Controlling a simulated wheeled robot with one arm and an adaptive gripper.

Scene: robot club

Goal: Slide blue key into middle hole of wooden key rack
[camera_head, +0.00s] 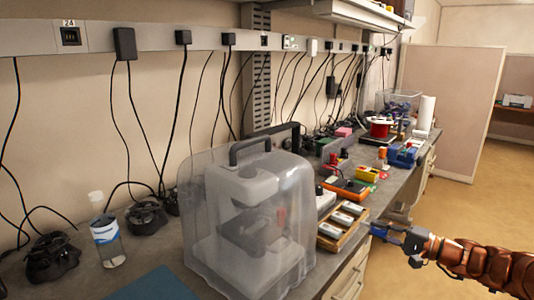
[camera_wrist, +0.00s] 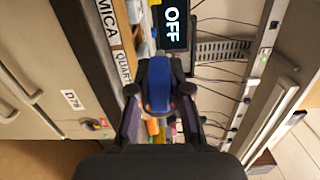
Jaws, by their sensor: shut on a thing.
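My gripper (camera_head: 388,235) is at the right front edge of the bench, shut on a blue key. In the wrist view, the blue key (camera_wrist: 157,92) sits between the fingers of my gripper (camera_wrist: 158,100). A wooden frame (camera_head: 326,244) with light grey blocks in it lies on the bench just left of my gripper. It may be the key rack; I cannot make out its holes. The key is apart from this frame, as far as the head view shows.
A clear plastic cover with a black handle (camera_head: 285,215) stands left of the wooden frame. An orange tray (camera_head: 350,190) and a yellow box (camera_head: 367,174) lie behind it. A bottle (camera_head: 107,245) stands at left. Floor right of the bench is open.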

